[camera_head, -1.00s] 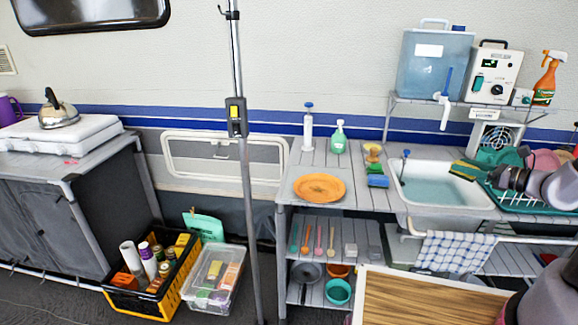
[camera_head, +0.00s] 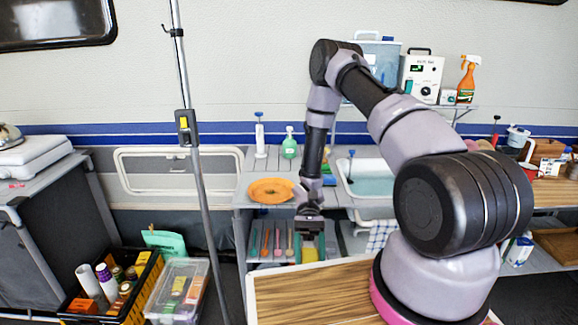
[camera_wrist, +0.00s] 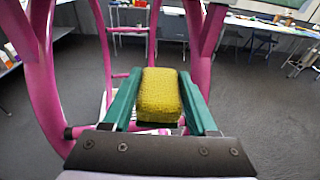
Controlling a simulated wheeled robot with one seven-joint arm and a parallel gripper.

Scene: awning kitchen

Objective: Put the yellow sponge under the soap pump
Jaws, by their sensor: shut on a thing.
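The yellow sponge (camera_head: 311,254) is clamped between the teal fingers of my gripper (camera_head: 309,239). The sponge also shows upright between the fingers in the wrist view (camera_wrist: 160,97). My gripper points down, in front of the grey counter's edge and lower than its top. A green pump bottle (camera_head: 289,146), apparently the soap pump, stands upright at the back of the counter. The sponge is well apart from both bottles.
An orange plate (camera_head: 268,191) lies on the counter before the bottles. The sink (camera_head: 369,182) is to the right, partly hidden by my arm. A wooden tabletop (camera_head: 300,292) is in front. A pole (camera_head: 194,150) stands left. The lower shelf holds several utensils.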

